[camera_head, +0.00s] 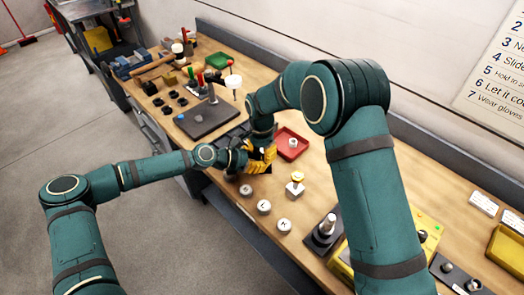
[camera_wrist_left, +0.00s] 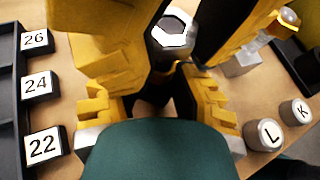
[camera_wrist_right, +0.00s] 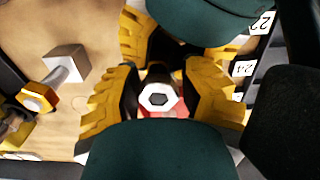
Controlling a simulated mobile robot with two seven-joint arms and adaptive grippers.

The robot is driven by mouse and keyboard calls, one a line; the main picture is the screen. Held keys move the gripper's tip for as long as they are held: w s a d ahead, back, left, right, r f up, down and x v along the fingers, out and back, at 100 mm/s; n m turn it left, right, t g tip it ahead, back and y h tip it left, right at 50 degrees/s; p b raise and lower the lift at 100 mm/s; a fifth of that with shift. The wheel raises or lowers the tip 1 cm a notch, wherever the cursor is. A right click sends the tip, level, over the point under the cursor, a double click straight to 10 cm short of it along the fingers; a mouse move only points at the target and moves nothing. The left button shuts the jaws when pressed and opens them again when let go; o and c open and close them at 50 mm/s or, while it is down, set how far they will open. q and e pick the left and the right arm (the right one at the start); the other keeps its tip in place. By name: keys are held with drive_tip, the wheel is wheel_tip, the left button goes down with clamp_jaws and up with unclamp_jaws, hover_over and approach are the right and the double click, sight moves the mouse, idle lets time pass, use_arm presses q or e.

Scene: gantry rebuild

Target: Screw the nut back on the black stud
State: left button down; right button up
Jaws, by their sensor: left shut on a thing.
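A silver hex nut with a dark centre shows in the left wrist view (camera_wrist_left: 174,38) and in the right wrist view (camera_wrist_right: 158,98). My left gripper (camera_head: 246,158) is shut on a dark, upright thing that looks like the black stud (camera_wrist_left: 163,88), mostly hidden between its pads. The nut is at the upper end of this thing; I cannot tell whether the threads are engaged. My right gripper (camera_wrist_right: 160,92) comes from above, its yellow fingers standing either side of the nut with a small gap. In the head view the arms and fingers hide the nut.
A red tray (camera_head: 304,148) lies just behind the grippers. A dark plate (camera_head: 222,116) lies to the left, and a silver post on a black base (camera_head: 318,241) to the right.

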sight(263, 153)
use_arm(q)
drive_tip(key=r, duration=0.1)
drive_tip(key=d+r, duration=0.1)
drive_tip(key=r, duration=0.1)
drive_tip(key=shift+w+d+r+m+h, duration=0.2)
drive_tip(key=shift+d+m+h, duration=0.1)
drive_tip(key=shift+h, duration=0.1)
use_arm(e)
drive_tip(key=o, duration=0.4)
drive_tip(key=d+f, duration=0.1)
drive_tip(key=s+f, duration=0.1)
drive_tip(key=shift+d+f, duration=0.35)
drive_tip(key=shift+f, duration=0.05)
drive_tip(key=shift+d, duration=0.1)
drive_tip(key=shift+w+r, duration=0.1)
use_arm(q)
drive_tip(key=shift+w, duration=0.15)
use_arm(e)
drive_tip(key=shift+w+r, duration=0.2)
drive_tip(key=shift+r, duration=0.35)
use_arm(q)
drive_tip(key=shift+a+f, duration=0.1)
drive_tip(key=shift+f, duration=0.2)
use_arm(e)
drive_tip(key=r, duration=0.3)
drive_tip(key=a+r, duration=0.1)
drive_tip(key=r, duration=0.5)
drive_tip(key=shift+w+a+r, duration=0.1)
drive_tip(key=shift+w+a, duration=0.05)
drive_tip(key=shift+a, duration=0.05)
